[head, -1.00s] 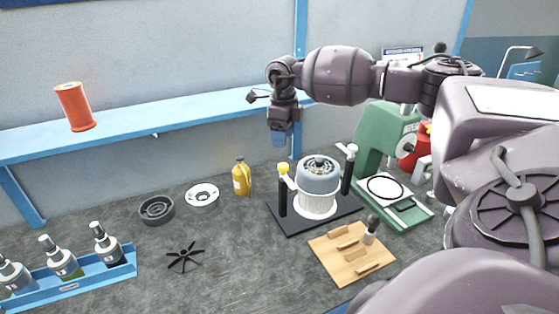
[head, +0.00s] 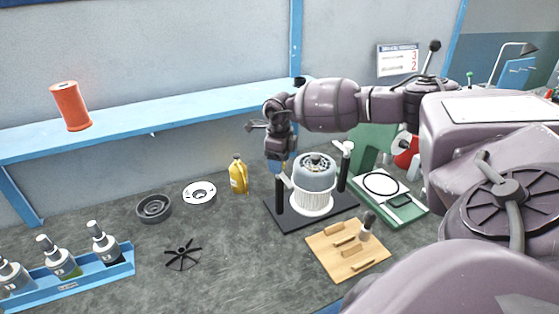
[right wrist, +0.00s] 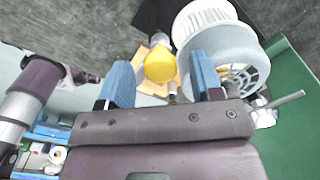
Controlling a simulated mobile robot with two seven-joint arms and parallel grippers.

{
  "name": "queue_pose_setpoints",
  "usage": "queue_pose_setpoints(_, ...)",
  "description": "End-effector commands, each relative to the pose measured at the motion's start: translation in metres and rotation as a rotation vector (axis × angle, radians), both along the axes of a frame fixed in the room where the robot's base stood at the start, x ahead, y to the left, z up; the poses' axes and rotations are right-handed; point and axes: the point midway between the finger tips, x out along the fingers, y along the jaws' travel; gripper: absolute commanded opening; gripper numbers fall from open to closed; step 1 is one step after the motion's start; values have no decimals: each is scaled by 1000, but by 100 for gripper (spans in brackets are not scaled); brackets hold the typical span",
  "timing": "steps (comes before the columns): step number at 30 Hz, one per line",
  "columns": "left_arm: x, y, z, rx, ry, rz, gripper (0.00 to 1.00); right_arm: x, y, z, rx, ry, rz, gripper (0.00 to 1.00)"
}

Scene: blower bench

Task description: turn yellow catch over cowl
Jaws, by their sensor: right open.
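The blower's grey cowl (head: 314,177) sits on a white finned ring, on a dark base plate, between two black posts. My right gripper (head: 278,168) points down at the top of the left post and hides the yellow catch in the head view. In the right wrist view the yellow catch (right wrist: 160,66) shows as a round knob between the two open blue fingers, with no clear grip on it. The cowl (right wrist: 229,60) lies just beside the right finger there. A white catch (head: 345,147) tops the right post. My left gripper is not in view.
A wooden board (head: 347,257) with tools stands in front of the blower. A green machine (head: 375,145) is behind right. A blue shelf (head: 190,115) runs behind.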

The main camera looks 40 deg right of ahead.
Motion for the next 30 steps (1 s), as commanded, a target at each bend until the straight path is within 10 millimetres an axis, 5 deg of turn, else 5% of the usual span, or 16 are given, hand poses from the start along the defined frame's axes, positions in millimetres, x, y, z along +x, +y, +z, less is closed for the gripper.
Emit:
queue_pose_setpoints(12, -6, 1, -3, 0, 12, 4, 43, 0, 0, 0, 0, 0, 0, 0)
queue_pose_setpoints(30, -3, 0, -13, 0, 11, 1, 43, 0, -1, -1, -1, 0, 183, 0)
